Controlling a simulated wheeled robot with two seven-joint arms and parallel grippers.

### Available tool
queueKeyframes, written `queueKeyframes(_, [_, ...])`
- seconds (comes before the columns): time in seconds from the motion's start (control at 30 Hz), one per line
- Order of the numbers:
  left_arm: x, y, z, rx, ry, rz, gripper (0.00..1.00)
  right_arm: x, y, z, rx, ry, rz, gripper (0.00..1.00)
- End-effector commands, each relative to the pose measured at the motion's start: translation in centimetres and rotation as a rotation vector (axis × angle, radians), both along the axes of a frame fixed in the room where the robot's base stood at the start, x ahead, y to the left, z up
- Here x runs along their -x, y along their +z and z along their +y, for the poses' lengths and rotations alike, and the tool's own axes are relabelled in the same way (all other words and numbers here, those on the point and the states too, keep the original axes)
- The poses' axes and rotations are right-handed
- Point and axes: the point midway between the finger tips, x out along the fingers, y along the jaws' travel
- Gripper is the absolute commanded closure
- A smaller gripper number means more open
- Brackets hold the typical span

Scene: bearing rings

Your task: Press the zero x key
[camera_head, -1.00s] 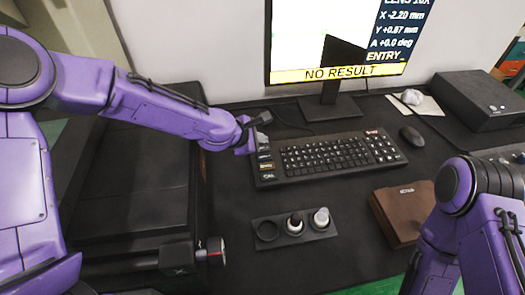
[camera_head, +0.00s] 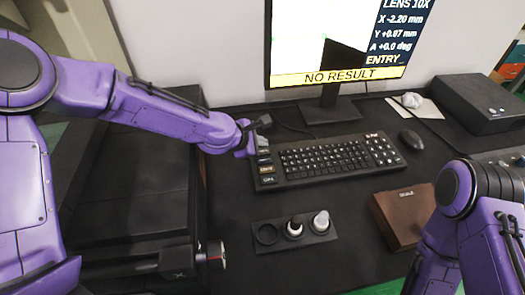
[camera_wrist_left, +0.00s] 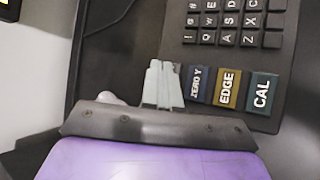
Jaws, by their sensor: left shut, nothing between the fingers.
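The black keyboard (camera_head: 325,158) lies on the desk below the monitor, with a column of larger keys at its left end. In the left wrist view I read a blue ZERO Y key (camera_wrist_left: 200,85), a yellow EDGE key (camera_wrist_left: 228,90) and a teal CAL key (camera_wrist_left: 262,95). No zero x key can be read; the spot beside ZERO Y is covered by my fingers. My left gripper (camera_wrist_left: 163,78) is shut and empty, its pale fingertips at the keyboard's edge beside ZERO Y. Whether they touch a key cannot be told. My right gripper is out of view.
A mouse (camera_head: 412,139) lies right of the keyboard. A dark holder (camera_head: 268,236) with small round parts and a brown box (camera_head: 400,218) stand in front. Desk between them is clear.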

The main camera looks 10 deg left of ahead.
Motion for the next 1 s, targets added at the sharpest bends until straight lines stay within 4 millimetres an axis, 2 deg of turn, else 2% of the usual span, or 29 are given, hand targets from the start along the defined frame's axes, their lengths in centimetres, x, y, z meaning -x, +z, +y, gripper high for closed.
queueKeyframes(0.77, [0.00, -0.02, 0.00, 0.000, 0.000, 0.000, 1.00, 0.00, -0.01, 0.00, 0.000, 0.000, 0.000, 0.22])
queueKeyframes(1.0, [0.01, -0.72, 0.00, 0.001, 0.001, 0.001, 1.00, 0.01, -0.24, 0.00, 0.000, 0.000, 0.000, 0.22])
